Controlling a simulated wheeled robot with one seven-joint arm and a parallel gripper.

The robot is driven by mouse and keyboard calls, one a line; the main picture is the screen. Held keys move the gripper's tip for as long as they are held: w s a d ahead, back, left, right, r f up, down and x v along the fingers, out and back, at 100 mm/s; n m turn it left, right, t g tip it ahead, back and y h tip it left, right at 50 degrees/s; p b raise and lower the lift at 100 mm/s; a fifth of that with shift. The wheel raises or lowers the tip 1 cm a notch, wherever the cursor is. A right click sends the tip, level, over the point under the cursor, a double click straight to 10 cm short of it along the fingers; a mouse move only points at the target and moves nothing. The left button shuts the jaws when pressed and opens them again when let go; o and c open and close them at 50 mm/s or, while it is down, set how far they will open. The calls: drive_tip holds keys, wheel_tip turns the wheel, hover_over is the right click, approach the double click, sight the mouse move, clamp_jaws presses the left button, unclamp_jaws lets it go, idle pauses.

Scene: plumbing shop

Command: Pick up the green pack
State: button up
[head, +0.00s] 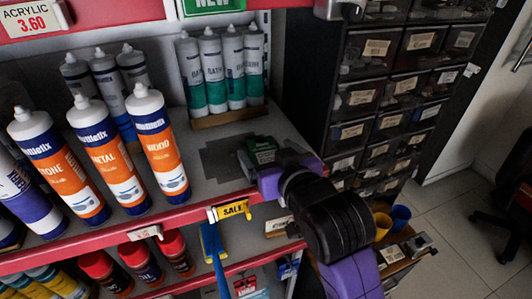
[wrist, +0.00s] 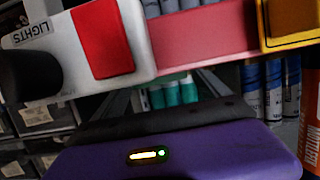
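Orange-labelled tubes (head: 116,160) stand on the left of the shelf (head: 210,188). Teal-and-grey tubes (head: 222,72) stand behind in a tray. A yellow SALE tag (head: 234,209) hangs on the red shelf edge. Drawer cabinets (head: 372,85) stand at the right.

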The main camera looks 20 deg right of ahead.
drive_tip(key=c, duration=1.4)
drive_tip(key=shift+r, duration=0.1)
